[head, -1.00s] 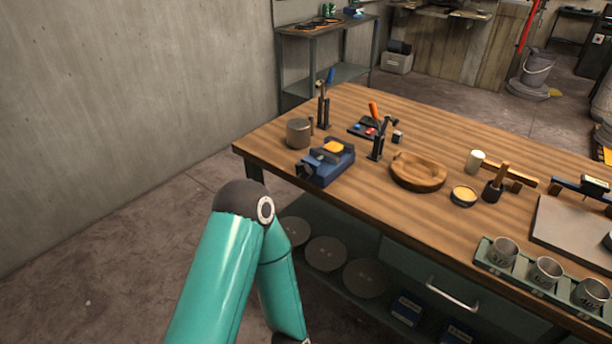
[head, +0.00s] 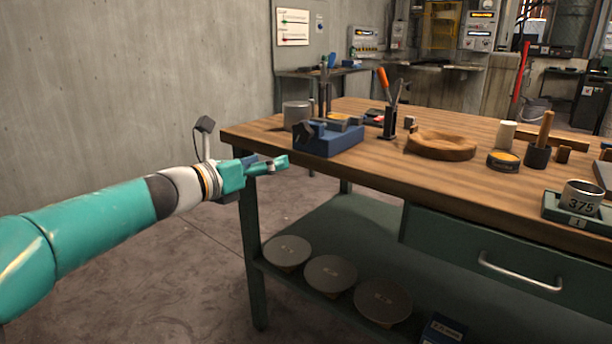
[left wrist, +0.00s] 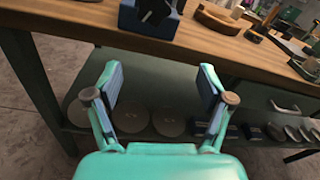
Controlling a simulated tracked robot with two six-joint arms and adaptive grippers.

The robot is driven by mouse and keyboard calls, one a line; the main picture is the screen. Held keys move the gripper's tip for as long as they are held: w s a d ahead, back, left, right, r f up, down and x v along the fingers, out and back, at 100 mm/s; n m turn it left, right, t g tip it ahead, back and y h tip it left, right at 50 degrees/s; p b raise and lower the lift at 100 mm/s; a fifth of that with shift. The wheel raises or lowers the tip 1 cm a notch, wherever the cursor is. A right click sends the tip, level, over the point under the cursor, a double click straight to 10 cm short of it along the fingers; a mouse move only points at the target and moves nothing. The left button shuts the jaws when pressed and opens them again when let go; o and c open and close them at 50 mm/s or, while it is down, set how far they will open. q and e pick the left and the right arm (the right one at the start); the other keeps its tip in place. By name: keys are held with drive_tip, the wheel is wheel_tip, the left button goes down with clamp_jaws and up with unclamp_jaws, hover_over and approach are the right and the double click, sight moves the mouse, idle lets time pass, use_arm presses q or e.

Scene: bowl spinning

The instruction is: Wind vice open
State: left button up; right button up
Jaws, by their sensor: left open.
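The blue vice (head: 330,140) is at the near left corner of the wooden workbench (head: 460,180), with a dark part at its left front end. It also shows at the top of the left wrist view (left wrist: 150,15), partly cut off by the frame edge. My left gripper (head: 284,163) is just off the bench's left corner, in front of and below the vice, not touching it. In the left wrist view my left gripper (left wrist: 162,95) has its two fingers wide apart with nothing between them. My right gripper is not in view.
A wooden bowl (head: 441,145), a tool holder (head: 389,124) and a metal mug (head: 297,115) stand on the bench near the vice. Round discs (head: 330,272) lie on the lower shelf. A drawer handle (head: 520,270) sticks out at the front. The floor left of the bench is clear.

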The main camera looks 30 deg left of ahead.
sight(301, 133)
use_arm(q)
drive_tip(key=s+a+r+m+y+b, duration=0.1)
drive_tip(key=s+a+r+m+b, duration=0.1)
drive_tip(key=s+r+m, duration=0.15)
drive_tip(key=shift+m+t, duration=0.35)
drive_tip(key=shift+t, duration=0.05)
drive_tip(key=w, duration=0.5)
drive_tip(key=w+d+p, duration=0.1)
drive_tip(key=w, duration=0.5)
drive_tip(key=w+p, duration=0.1)
drive_tip(key=w, duration=0.4)
drive_tip(key=shift+w+d+f, duration=0.15)
drive_tip(key=shift+d+f, duration=0.15)
drive_tip(key=shift+d, duration=0.05)
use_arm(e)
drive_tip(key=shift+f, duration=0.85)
use_arm(q)
drive_tip(key=c, duration=1.1)
drive_tip(key=shift+d+f, duration=0.1)
drive_tip(key=shift+d, duration=0.45)
drive_tip(key=shift+a, duration=0.4)
drive_tip(key=shift+c, duration=0.3)
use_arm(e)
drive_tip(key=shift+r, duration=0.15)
